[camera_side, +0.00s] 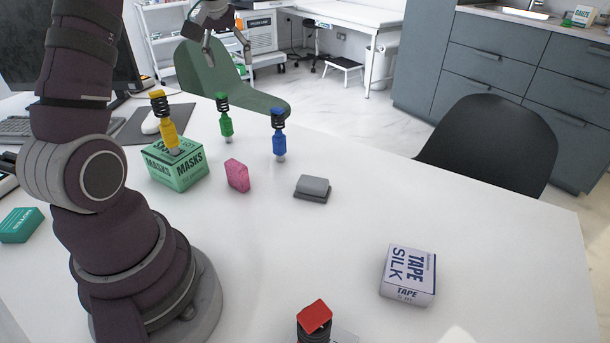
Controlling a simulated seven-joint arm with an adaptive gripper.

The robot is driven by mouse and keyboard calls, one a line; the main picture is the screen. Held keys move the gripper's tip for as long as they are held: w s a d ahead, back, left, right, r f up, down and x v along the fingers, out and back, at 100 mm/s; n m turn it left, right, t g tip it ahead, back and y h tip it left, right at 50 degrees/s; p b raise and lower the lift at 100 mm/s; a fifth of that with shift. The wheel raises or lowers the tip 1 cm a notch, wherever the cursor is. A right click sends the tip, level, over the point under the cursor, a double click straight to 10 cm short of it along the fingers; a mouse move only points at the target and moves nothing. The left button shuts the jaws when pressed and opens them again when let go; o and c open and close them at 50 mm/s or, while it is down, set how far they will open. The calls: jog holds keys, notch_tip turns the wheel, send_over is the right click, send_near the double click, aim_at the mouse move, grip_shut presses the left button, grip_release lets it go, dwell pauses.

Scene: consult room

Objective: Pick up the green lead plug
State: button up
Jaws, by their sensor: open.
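The green lead plug (226,124) stands upright on the white table, between the yellow plug and the blue plug, with its black ribbed part near the top. My gripper (226,44) is in the upper part of the side view, partly cut off by the frame's top edge. Its fingers are apart and empty. In the picture it is above the green plug, with a clear gap; I cannot tell how far it is in depth.
A yellow plug (168,128) is at the green masks box (180,178). A blue plug (279,138) stands to the right. A pink block (237,175), grey block (312,187), silk tape box (408,274) and red-topped plug (314,318) are nearer. The table's right side is mostly clear.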

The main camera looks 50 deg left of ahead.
jog(key=n+g, duration=0.1)
jog(key=n, duration=0.1)
send_over(221, 95)
jog(key=s+d, duration=0.2)
notch_tip(221, 95, down, 4)
jog(key=x, duration=0.9)
jog(key=shift+w+r, duration=0.15)
jog(key=shift+w, duration=0.25)
jog(key=shift+y, duration=0.3)
jog(key=shift+c, duration=0.3)
grip_shut()
jog(key=shift+r, duration=0.15)
